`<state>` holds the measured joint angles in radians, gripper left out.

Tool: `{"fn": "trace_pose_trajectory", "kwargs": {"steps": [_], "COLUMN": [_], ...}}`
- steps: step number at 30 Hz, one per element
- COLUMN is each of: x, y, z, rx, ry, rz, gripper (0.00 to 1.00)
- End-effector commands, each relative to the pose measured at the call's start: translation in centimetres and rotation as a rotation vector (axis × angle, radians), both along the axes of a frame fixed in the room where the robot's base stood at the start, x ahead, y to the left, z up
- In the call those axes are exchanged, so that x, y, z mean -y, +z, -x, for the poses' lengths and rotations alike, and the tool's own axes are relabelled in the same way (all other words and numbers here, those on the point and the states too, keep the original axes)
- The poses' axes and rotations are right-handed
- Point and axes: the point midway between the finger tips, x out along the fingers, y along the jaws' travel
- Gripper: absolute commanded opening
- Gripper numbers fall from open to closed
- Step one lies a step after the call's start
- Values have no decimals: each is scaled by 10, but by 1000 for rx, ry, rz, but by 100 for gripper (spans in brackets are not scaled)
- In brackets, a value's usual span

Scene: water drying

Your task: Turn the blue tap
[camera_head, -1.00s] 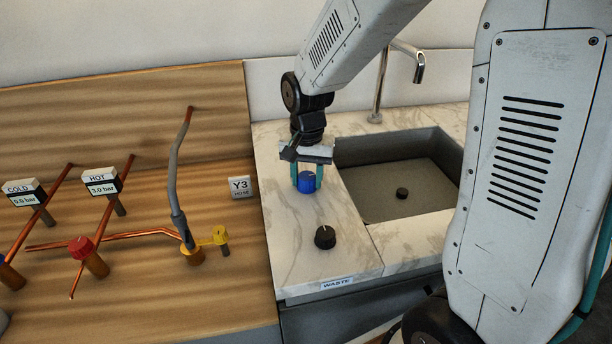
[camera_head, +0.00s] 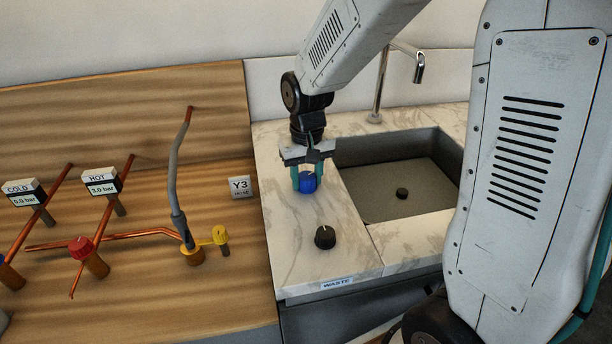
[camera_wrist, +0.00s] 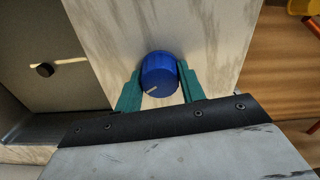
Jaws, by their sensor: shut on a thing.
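A blue knob (camera_head: 307,186) with a pale pointer line stands on the marble counter beside the sink. My gripper (camera_head: 306,180) points down over it, with a teal finger on each side. In the wrist view the blue knob (camera_wrist: 159,74) sits between the fingertips of my gripper (camera_wrist: 160,82), which are shut on it. Its pointer line faces toward the lower left there. Another blue part (camera_head: 3,260) shows at the left edge in the head view, mostly cut off.
A black knob (camera_head: 325,237) stands on the counter in front, near the WASTE label (camera_head: 337,284). The sink (camera_head: 395,185) and chrome faucet (camera_head: 378,85) are to the right.

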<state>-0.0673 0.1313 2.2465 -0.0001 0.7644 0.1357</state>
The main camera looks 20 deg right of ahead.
Motion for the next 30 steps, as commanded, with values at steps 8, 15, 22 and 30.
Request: {"fn": "trace_pose_trajectory", "kwargs": {"steps": [8, 15, 22, 30], "x": [0, 0, 0, 0], "y": [1, 1, 1, 1], "z": [-1, -1, -1, -1], "rx": [2, 3, 3, 3], "ry": [262, 489, 702, 905], "rz": [0, 0, 0, 0], "gripper": [17, 17, 17, 17]}}
